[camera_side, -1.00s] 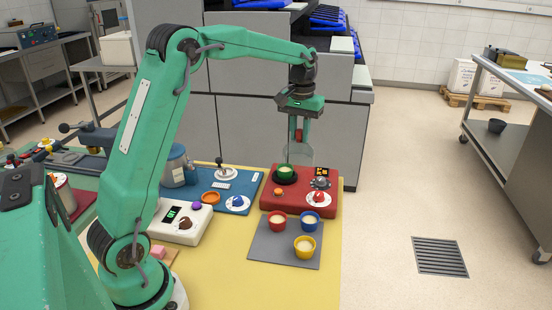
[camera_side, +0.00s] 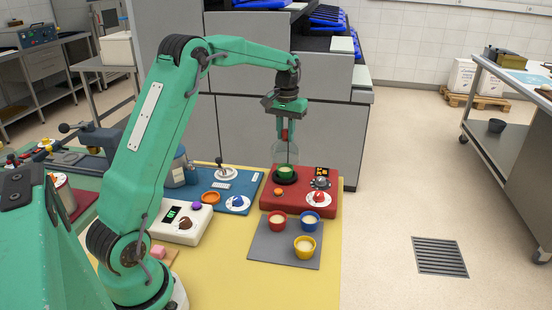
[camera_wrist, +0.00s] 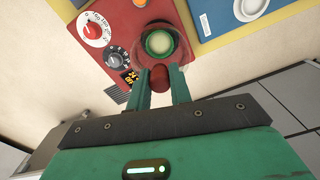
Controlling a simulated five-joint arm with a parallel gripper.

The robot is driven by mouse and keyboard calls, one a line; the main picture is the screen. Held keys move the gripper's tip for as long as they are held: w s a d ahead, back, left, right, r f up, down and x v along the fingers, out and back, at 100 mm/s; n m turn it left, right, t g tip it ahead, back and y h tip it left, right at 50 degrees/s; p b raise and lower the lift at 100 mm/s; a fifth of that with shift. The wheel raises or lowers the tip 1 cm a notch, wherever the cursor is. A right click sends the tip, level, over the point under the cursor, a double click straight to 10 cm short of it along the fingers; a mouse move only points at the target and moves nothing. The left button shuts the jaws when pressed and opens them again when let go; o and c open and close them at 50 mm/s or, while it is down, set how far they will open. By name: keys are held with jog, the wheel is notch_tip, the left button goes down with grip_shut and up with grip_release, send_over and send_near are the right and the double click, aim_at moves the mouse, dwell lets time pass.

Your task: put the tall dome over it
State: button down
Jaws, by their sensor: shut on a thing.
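My gripper (camera_side: 285,130) is shut on the red knob (camera_wrist: 159,78) of a clear tall dome (camera_side: 284,152). The dome hangs upright below the fingers, above a green round item (camera_side: 287,171) on a dark round plate (camera_side: 285,180). The plate is on the red station (camera_side: 323,181). In the wrist view the green item (camera_wrist: 159,43) shows through or just past the dome, roughly in line with it. The dome's lower rim is faint, and I cannot tell whether it touches the plate.
The red station also carries a dial (camera_side: 319,199), a black knob (camera_side: 321,183) and an orange piece (camera_side: 278,191). Several cups stand on a grey mat (camera_side: 262,249) in front. A blue station (camera_side: 248,184) is to the left. Grey oven fronts (camera_side: 240,130) stand behind.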

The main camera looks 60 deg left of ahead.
jog(key=shift+f, duration=2.6)
jog(key=shift+f, duration=0.2)
dwell(0.5)
jog(key=c, duration=0.7)
grip_release()
jog(key=shift+r, duration=0.1)
jog(key=shift+r, duration=3.4)
